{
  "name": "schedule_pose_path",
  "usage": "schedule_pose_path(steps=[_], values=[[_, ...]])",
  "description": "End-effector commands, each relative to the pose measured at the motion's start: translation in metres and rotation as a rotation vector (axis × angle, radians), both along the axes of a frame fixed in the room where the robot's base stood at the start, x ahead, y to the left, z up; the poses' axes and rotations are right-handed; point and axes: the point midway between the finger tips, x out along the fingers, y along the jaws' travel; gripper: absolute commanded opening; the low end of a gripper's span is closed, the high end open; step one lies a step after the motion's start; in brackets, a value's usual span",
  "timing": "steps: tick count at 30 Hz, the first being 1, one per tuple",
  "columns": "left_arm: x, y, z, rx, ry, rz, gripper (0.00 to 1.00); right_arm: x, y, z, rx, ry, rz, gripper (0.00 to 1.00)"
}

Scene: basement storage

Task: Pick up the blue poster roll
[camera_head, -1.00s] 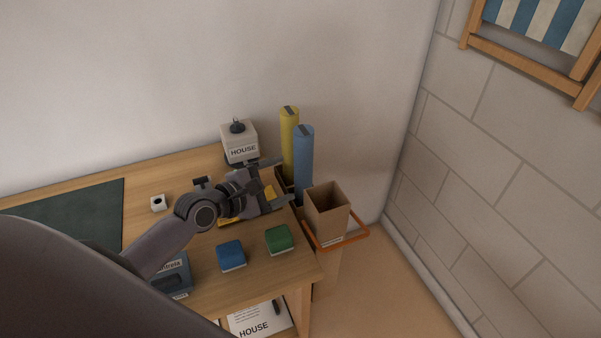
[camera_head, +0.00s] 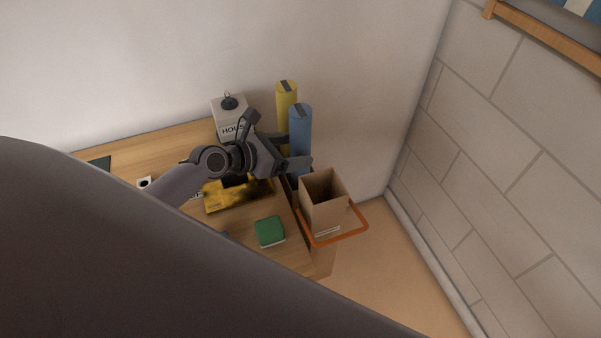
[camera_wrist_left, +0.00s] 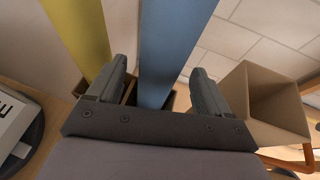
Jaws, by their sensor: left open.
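The blue poster roll (camera_head: 300,135) stands upright at the right end of the table, just right of and in front of a yellow roll (camera_head: 286,100). My left gripper (camera_head: 297,152) is open at the blue roll. In the left wrist view the blue roll (camera_wrist_left: 170,50) passes between the two spread fingers of my left gripper (camera_wrist_left: 160,88), with gaps showing on both sides. The yellow roll (camera_wrist_left: 80,35) is outside the left finger there. The lower ends of the rolls sit in a dark-edged holder (camera_wrist_left: 178,100), partly hidden by the gripper. My right gripper is not in view.
An open cardboard box (camera_head: 324,205) with an orange band (camera_head: 345,235) stands right of the rolls. A white HOUSE box (camera_head: 229,115) is behind my arm. A yellow item (camera_head: 225,198) and a green block (camera_head: 270,231) lie on the table. A block wall (camera_head: 510,150) rises at the right.

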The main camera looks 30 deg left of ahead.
Motion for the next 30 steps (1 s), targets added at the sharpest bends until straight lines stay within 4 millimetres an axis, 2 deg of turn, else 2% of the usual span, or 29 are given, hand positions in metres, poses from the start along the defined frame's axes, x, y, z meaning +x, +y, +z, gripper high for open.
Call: schedule_pose_path(steps=[6,16,17,21,23,24,30], values=[[0.021,-0.012,-0.01,0.0,-0.002,0.0,0.8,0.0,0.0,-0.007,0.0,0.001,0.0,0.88],[0.025,-0.014,-0.011,0.001,-0.002,-0.001,0.8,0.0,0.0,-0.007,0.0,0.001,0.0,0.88],[0.025,-0.014,-0.011,0.001,-0.002,-0.001,0.73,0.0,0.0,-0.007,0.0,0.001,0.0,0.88],[0.025,-0.014,-0.011,0.001,-0.002,-0.001,0.28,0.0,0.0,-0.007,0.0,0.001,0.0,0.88],[0.025,-0.014,-0.011,0.001,-0.002,-0.001,0.08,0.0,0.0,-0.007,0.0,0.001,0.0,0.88],[0.025,-0.014,-0.011,0.001,-0.003,0.0,0.04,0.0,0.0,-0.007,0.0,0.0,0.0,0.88],[0.025,-0.014,-0.01,0.001,-0.003,0.0,0.04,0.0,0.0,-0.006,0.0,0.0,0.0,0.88]])
